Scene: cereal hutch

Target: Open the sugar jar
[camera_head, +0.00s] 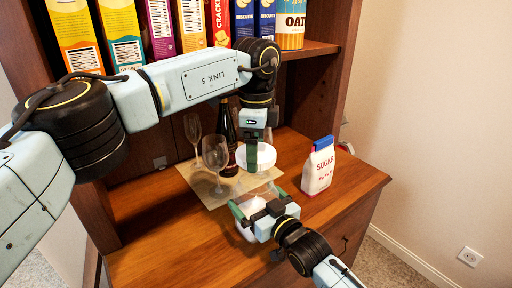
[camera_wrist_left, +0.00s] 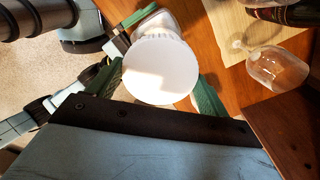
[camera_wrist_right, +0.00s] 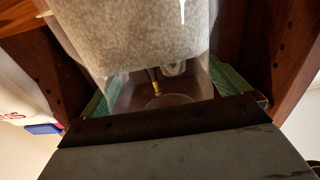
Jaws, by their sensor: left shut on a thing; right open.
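The sugar jar (camera_head: 246,232) is clear glass with white sugar inside and stands on the wooden counter. The right wrist view shows its sugar (camera_wrist_right: 130,45) and clear wall close up. Its round white lid (camera_head: 262,158) is held above the jar, apart from it. My left gripper (camera_head: 254,150) comes down from above and is shut on the lid; the lid (camera_wrist_left: 160,70) also shows between its green fingers in the left wrist view. My right gripper (camera_head: 259,202) is open, with its fingers on either side of the jar. The lid partly hides the jar in the left wrist view.
A white sugar bag (camera_head: 319,170) with a blue top stands right of the jar. Wine glasses (camera_head: 215,153) and a dark bottle (camera_head: 226,130) stand behind on a beige mat (camera_head: 207,194). Cereal boxes (camera_head: 160,28) fill the shelf above. The counter's front left is clear.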

